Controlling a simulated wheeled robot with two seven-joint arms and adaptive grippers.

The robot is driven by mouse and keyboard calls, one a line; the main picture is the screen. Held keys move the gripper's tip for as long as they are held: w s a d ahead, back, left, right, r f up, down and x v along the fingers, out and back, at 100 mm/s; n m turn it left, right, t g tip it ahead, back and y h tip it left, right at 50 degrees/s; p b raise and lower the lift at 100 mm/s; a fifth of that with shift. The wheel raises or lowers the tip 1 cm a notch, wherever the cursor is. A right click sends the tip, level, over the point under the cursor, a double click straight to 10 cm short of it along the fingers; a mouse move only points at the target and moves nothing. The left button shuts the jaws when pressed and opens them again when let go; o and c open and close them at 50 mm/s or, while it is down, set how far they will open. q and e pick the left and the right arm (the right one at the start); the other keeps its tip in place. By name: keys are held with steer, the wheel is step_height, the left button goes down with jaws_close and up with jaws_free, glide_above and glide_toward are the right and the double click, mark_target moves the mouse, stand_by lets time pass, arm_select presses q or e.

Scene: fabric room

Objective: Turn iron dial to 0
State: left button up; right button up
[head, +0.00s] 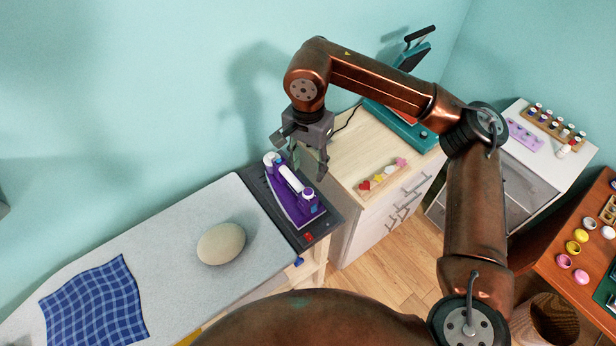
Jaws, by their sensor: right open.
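A purple and white iron (287,198) rests on the dark stand (333,208) at the right end of the grey ironing board (178,222). Its handle faces up. I cannot make out the dial or its setting at this size. My right gripper (308,168) is open, fingers pointing down, just above and beside the far end of the iron. I cannot tell whether a finger touches the iron. My left gripper is not in view.
A blue checked cloth (95,303) and a beige oval object (221,243) lie on the board. A teal wall is close behind.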

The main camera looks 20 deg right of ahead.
step_height(320, 180, up, 2)
steer(key=shift+r, duration=0.15)
stand_by(0.5)
